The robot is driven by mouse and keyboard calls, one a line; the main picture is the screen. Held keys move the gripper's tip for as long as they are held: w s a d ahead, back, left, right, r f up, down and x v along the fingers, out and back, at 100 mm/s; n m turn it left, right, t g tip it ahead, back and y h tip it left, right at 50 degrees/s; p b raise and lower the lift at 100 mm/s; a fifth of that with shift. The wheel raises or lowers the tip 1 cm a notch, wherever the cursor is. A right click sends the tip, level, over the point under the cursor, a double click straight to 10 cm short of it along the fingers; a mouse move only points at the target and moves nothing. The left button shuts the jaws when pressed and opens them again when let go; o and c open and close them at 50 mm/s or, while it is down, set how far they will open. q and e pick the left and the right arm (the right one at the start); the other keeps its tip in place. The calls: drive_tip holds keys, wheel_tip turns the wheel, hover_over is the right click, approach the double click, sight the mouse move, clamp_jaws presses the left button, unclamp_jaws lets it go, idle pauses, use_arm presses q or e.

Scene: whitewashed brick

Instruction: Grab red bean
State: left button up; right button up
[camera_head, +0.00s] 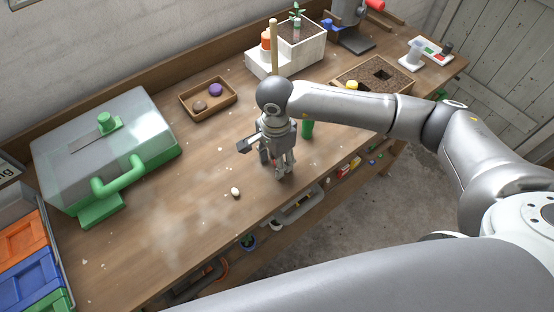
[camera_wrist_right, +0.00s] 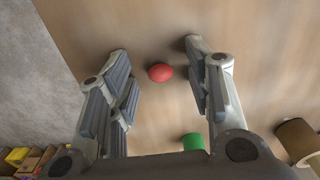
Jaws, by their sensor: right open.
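The red bean (camera_wrist_right: 160,72) is a small smooth red oval on the wooden bench top (camera_head: 150,240). In the right wrist view it lies between the two fingers, near their tips, with a gap on either side. My right gripper (camera_wrist_right: 156,54) is open and empty, pointing down at the bench; in the head view the right gripper (camera_head: 278,170) is near the bench's front edge. There it mostly or fully hides the bean. My left gripper is not in view.
A green cylinder (camera_head: 307,128) stands close beside the right gripper. A white bean (camera_head: 235,192) lies to its left. A small wooden tray (camera_head: 188,103) holds a purple and a brown item. A green-and-clear box (camera_head: 150,145) stands at left. The bench between is mostly clear.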

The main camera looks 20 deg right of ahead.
drive_tip(key=c, duration=0.8)
drive_tip(key=shift+r, duration=0.1)
